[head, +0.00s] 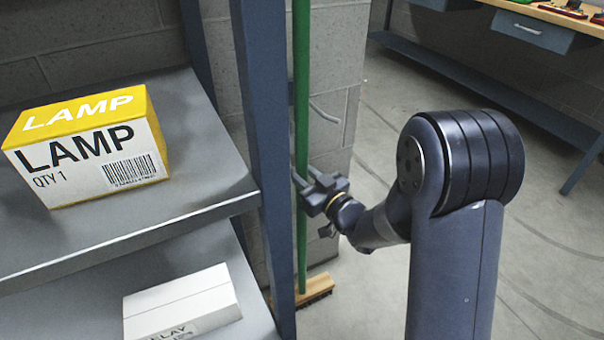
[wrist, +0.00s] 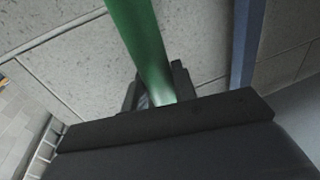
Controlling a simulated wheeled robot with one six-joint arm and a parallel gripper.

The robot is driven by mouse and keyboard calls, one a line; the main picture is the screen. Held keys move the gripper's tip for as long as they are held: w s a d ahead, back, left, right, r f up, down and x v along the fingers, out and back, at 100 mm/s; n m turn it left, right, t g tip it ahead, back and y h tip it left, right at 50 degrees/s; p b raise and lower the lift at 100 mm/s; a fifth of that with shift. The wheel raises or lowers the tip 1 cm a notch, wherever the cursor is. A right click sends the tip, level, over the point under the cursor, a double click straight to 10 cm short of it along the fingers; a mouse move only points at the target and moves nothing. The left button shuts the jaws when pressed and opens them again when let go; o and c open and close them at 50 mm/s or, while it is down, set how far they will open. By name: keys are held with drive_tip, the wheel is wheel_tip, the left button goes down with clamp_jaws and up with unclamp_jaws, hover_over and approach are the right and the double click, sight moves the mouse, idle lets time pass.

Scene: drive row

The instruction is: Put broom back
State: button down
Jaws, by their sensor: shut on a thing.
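The broom (head: 302,90) has a green handle and a brown wooden head with bristles (head: 316,290). It stands upright, head down at floor level, in front of the block wall and just right of a shelf post. My gripper (head: 308,190) is shut on the green handle at about mid-height. In the wrist view the green handle (wrist: 142,45) runs into the space between the dark fingers of my gripper (wrist: 157,92). A grey hook or prong (head: 323,112) sticks out from the wall right of the handle, above my gripper. The handle's top is out of view.
A dark blue shelf post (head: 262,130) stands close left of the broom. The grey shelf (head: 110,240) holds a yellow and white lamp box (head: 95,145); a white box (head: 180,303) lies lower. A workbench (head: 530,40) stands at the back right. The floor right of the broom is clear.

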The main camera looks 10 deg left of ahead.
drive_tip(key=c, duration=1.6)
unclamp_jaws()
drive_tip(key=shift+f, duration=0.1)
drive_tip(key=o, duration=0.5)
drive_tip(key=shift+c, duration=0.2)
drive_tip(key=shift+r, duration=0.2)
drive_tip(key=p+v, duration=0.1)
drive_tip(key=v, duration=1.1)
